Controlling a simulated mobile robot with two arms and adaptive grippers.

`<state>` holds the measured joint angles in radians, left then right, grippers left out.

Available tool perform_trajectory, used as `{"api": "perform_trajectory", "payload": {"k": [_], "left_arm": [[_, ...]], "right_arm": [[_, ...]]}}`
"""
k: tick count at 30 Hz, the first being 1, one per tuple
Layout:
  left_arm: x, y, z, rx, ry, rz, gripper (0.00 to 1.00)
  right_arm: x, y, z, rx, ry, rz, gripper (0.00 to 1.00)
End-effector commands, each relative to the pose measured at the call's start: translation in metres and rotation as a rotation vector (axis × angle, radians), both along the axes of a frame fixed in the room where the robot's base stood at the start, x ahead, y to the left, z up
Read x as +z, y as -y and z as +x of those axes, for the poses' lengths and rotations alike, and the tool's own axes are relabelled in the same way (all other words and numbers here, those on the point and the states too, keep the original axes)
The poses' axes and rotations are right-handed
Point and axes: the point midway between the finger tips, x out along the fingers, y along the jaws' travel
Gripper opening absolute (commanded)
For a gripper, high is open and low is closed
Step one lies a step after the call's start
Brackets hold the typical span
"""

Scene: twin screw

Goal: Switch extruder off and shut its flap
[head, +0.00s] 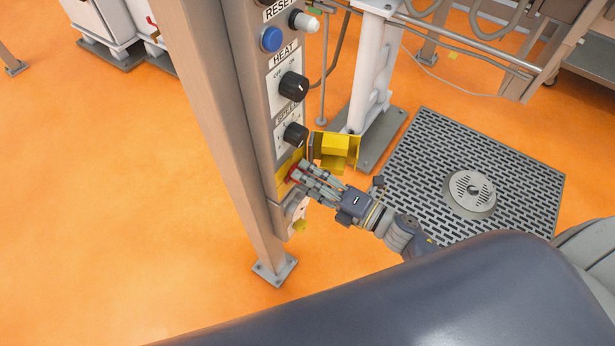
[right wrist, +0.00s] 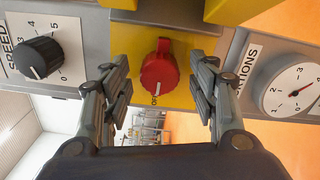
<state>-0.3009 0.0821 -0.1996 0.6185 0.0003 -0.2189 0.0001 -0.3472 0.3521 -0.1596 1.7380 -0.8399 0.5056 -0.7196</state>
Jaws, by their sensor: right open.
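The red rotary switch (right wrist: 158,68) sits on a yellow plate (right wrist: 190,92) of the control panel. Its white pointer mark faces the lower edge in the right wrist view, beside a label that I cannot read fully. The yellow flap (head: 337,149) stands open, swung out to the right of the panel; yellow parts also show at the top of the right wrist view. My right gripper (head: 299,173) is at the switch, which also shows in the head view (head: 293,172). Its fingers are open, one on each side of the red knob, with gaps visible. My left gripper is out of view.
Above the switch are the black speed knob (head: 295,135), the black heat knob (head: 293,86) and a blue button (head: 271,39). A round gauge (right wrist: 294,90) is on the panel's other side. A dark floor grate (head: 430,150) lies to the right.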

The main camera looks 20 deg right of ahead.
Motion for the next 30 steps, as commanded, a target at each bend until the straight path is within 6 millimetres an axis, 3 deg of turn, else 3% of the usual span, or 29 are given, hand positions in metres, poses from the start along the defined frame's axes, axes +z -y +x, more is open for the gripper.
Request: {"api": "perform_trajectory", "payload": {"k": [18,30], "left_arm": [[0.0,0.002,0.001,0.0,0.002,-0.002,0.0],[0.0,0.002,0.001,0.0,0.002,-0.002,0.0]], "right_arm": [[-0.001,0.065,-0.084,0.0,-0.004,-0.002,0.54],[0.0,0.071,-0.092,0.001,-0.001,-0.002,0.54]]}}
